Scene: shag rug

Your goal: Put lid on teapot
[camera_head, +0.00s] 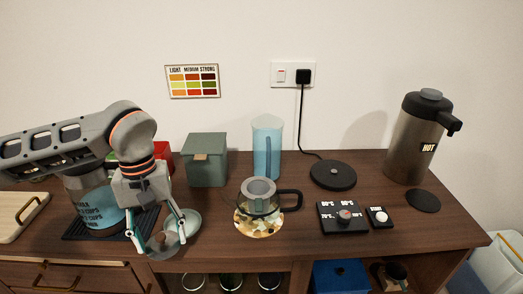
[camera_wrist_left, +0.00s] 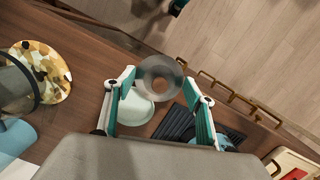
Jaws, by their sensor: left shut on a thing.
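The teapot (camera_head: 258,207) is clear glass with a black handle pointing right. It stands upright on a patterned round coaster (camera_head: 243,225), with a grey ring at its mouth and no lid on top. My left gripper (camera_head: 161,240) is left of the teapot, near the table's front edge. It is shut on the round grey lid (camera_head: 158,252), above or beside a pale green dish (camera_head: 190,219). In the left wrist view the lid (camera_wrist_left: 159,70) shows between the fingertips (camera_wrist_left: 162,90), partly over the dish (camera_wrist_left: 138,108). My right gripper is not in view.
A blue pitcher (camera_head: 266,140) and a green box (camera_head: 206,160) stand behind. A black round base (camera_head: 333,175), control panels (camera_head: 342,217) and a steel hot-water flask (camera_head: 412,145) are to the right. A labelled container (camera_head: 95,205) stands on a black mat at left. Bare wood separates dish and coaster.

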